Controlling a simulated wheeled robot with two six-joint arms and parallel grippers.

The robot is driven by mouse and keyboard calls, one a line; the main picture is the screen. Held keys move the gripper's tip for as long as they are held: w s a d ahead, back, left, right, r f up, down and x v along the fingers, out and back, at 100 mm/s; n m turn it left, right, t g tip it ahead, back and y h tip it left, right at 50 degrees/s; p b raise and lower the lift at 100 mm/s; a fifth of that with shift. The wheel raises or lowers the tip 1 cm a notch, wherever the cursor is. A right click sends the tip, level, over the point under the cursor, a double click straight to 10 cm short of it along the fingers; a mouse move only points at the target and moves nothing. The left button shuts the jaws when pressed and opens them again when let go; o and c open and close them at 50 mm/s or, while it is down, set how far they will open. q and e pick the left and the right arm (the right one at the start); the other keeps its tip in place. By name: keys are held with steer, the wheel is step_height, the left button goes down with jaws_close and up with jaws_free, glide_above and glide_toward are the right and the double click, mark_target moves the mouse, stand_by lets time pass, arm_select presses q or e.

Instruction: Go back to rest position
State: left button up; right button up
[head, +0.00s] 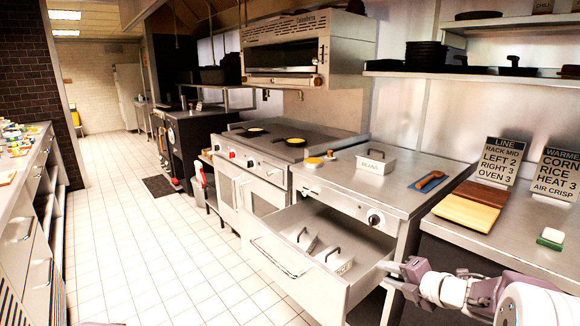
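My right arm comes in from the lower right. Its gripper (390,276) is beside the right end of the open drawer's front, its two fingers apart with nothing seen between them. I cannot tell whether a fingertip touches the drawer. The drawer (352,292) is pulled out below the steel counter and holds lidded containers with black handles (304,238).
A cutting board (465,214) and two signs (500,160) are at right. The tiled floor (150,250) at left is clear.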

steer(key=a+f+m+b, duration=0.1)
steer(key=a+m, duration=0.1)
steer(key=a, duration=0.1)
steer(key=a+f+m+h+b, duration=0.1)
steer(key=a+f+m, duration=0.1)
steer(key=a, duration=0.1)
steer(key=a+f+m+b, duration=0.1)
steer(key=a+b, duration=0.1)
steer(key=a, duration=0.1)
steer(key=shift+s+a+f+m+h, duration=0.1)
steer(key=shift+s+f+m+h, duration=0.2)
steer(key=shift+f+m+h, duration=0.1)
steer(key=s+d+f+m+g+h+b, duration=0.1)
steer(key=s+f+m+g+h, duration=0.1)
steer(key=s+f+m+g, duration=0.55)
steer(key=s+f+m+g+h+b, duration=0.1)
steer(key=s+f+m+g, duration=0.1)
steer(key=s+f+m, duration=1.15)
steer(key=s+r+p, duration=0.2)
steer(key=r+p, duration=1.2)
steer(key=r, duration=0.2)
steer(key=s+r+p, duration=0.1)
steer(key=r+p, duration=1.3)
steer(key=r, duration=0.3)
steer(key=shift+s+n+g+p, duration=0.3)
steer(key=shift+s+g+p, duration=0.05)
steer(key=shift+s+p, duration=0.05)
steer(key=shift+a+r, duration=0.1)
